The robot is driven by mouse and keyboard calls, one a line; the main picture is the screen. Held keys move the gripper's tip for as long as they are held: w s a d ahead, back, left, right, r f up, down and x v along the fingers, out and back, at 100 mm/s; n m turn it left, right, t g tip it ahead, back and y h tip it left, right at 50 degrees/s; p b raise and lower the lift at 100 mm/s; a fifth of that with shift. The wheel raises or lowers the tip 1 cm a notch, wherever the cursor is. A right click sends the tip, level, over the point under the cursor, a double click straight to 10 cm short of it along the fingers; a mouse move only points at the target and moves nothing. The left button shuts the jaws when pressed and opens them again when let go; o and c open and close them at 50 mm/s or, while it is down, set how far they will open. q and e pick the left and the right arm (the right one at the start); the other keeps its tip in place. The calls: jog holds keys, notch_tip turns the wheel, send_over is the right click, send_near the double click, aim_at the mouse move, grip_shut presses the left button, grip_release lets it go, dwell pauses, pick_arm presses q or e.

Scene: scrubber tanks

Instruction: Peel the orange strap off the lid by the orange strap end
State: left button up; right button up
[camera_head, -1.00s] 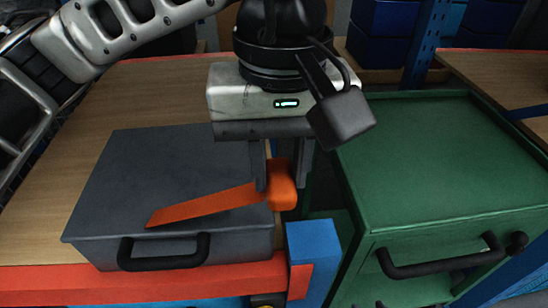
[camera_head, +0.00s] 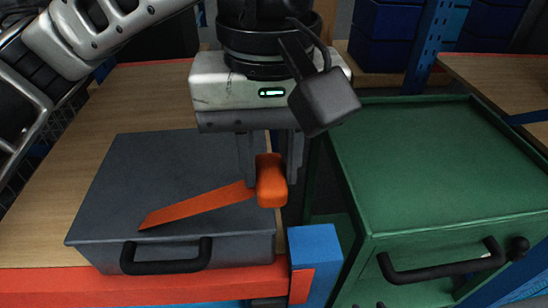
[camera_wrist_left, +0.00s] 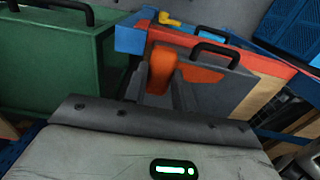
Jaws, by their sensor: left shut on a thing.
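The orange strap (camera_head: 195,207) runs slantwise over the grey lid (camera_head: 165,165) of a box in the head view. Its thick orange strap end (camera_head: 271,184) is between the fingers of my left gripper (camera_head: 270,175), which is shut on it near the lid's right edge. The strap rises toward the gripper, and its lower left tip is at the lid's front. In the left wrist view the strap end (camera_wrist_left: 161,70) stands between the fingers, with the strap (camera_wrist_left: 200,75) behind it. My right gripper is not in view.
The box's black handle (camera_head: 166,256) faces the front edge of the wooden bench (camera_head: 40,210), which has a red rim (camera_head: 205,283). A blue post (camera_head: 315,260) stands at the bench corner. A green cabinet (camera_head: 435,165) with a black handle (camera_head: 440,268) stands close on the right.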

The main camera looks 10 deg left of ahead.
pick_arm(q)
jog(key=shift+s+a+r, duration=0.1)
jog(key=shift+a+r, duration=0.2)
jog(key=shift+r, duration=0.3)
jog(key=shift+a+r, duration=0.1)
jog(key=s+a+r, duration=0.1)
jog(key=s+a, duration=0.1)
jog(key=a, duration=0.4)
jog(key=shift+a+r+p, duration=0.3)
dwell(0.4)
